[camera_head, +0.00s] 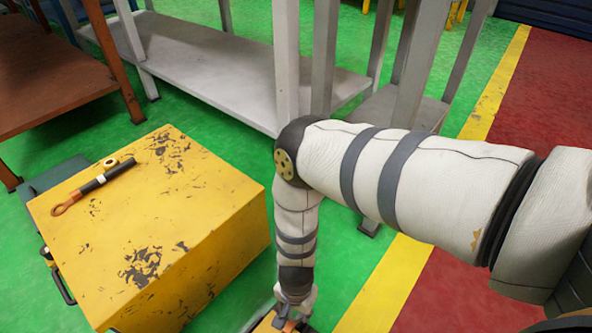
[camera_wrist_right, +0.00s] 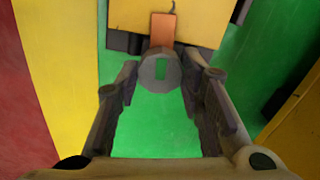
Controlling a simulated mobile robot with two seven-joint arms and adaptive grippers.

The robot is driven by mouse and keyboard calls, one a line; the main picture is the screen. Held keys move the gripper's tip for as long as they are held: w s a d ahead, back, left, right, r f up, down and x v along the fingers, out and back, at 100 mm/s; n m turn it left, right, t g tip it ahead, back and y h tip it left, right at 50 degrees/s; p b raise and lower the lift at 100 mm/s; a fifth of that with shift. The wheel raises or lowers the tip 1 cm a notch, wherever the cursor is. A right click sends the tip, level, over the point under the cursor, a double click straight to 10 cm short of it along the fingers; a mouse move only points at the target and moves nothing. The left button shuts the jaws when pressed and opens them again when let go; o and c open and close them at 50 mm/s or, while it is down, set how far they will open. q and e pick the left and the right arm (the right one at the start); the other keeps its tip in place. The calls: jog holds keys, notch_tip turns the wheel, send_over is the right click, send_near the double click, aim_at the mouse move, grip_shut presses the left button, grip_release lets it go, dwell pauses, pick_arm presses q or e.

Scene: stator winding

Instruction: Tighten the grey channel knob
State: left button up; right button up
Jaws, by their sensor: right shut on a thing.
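A round grey knob (camera_wrist_right: 147,72) with a slot-like opening, green showing through it, sits between the fingertips of my right gripper (camera_wrist_right: 160,76) in the right wrist view. The fingers are shut on it from both sides. An orange piece (camera_wrist_right: 162,30) runs from behind the knob onto a yellow surface (camera_wrist_right: 205,20). In the head view my right gripper (camera_head: 292,312) is at the bottom edge, pointing down over a small yellow-orange part (camera_head: 268,324). The knob cannot be made out there. My left gripper is not in view.
A worn yellow box (camera_head: 150,215) stands left of my right arm, with a black-handled tool with an orange hook (camera_head: 95,187) on top. Grey shelving (camera_head: 215,65) and a brown table (camera_head: 50,75) stand behind.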

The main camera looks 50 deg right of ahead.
jog(key=shift+w+d+r+m, duration=0.1)
jog(key=shift+w+m, duration=0.15)
jog(key=shift+m, duration=0.45)
jog(key=o, duration=1.2)
jog(key=shift+s, duration=0.1)
notch_tip(320, 180, up, 12)
